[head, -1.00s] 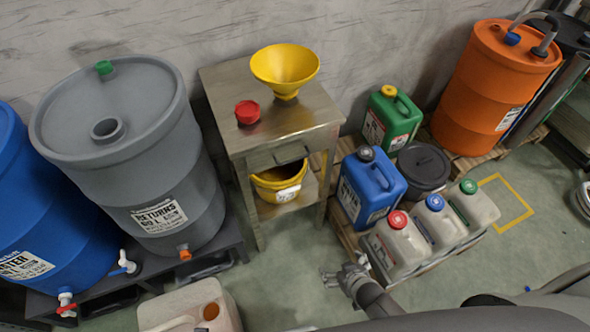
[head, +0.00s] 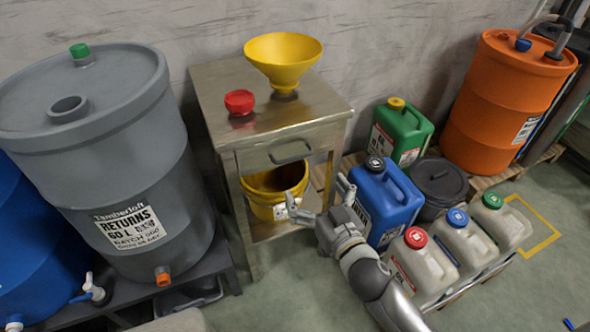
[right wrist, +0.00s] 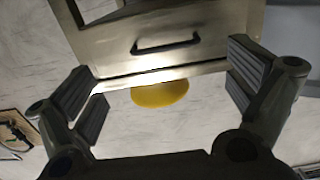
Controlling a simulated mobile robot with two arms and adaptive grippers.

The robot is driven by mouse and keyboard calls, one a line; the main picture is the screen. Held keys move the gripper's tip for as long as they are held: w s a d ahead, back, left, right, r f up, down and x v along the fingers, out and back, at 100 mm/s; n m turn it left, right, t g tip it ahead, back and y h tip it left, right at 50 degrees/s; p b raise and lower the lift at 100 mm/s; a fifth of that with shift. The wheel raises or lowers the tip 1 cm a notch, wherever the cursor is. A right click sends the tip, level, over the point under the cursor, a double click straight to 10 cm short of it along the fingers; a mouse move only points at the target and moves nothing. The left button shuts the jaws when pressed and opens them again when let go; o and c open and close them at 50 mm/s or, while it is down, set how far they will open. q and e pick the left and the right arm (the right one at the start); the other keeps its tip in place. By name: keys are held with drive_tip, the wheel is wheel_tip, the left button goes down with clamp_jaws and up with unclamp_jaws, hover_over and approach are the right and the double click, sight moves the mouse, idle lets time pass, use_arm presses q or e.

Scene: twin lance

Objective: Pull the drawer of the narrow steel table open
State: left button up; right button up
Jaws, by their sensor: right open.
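The narrow steel table (head: 222,112) stands against the wall in the head view. Its drawer (head: 262,158) looks closed, with a dark bar handle (head: 290,152) on its front. My right gripper (head: 320,198) is open and empty, in front of the table, below and to the right of the handle. In the right wrist view, the handle (right wrist: 165,46) lies ahead between the open fingers (right wrist: 165,78), not touching them. The drawer front (right wrist: 215,30) shows around it. My left gripper is not in view.
A yellow funnel (head: 283,55) and red cap (head: 239,101) stand on the tabletop. A yellow bucket (head: 262,184) sits on the shelf below. The blue canister (head: 385,198) stands close right of my right gripper. A grey barrel (head: 130,170) stands left of the table.

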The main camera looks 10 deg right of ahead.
sight(295, 157)
drive_tip(key=w, duration=0.3)
drive_tip(key=w+a, duration=0.1)
drive_tip(key=w, duration=0.3)
drive_tip(key=w+a+r, duration=0.1)
drive_tip(key=w, duration=0.2)
drive_tip(key=shift+w+a+b, duration=0.15)
drive_tip(key=shift+w+b, duration=0.1)
drive_tip(key=shift+b, duration=0.15)
drive_tip(key=shift+c, duration=0.4)
drive_tip(key=shift+s, duration=0.1)
drive_tip(key=c, duration=1.2)
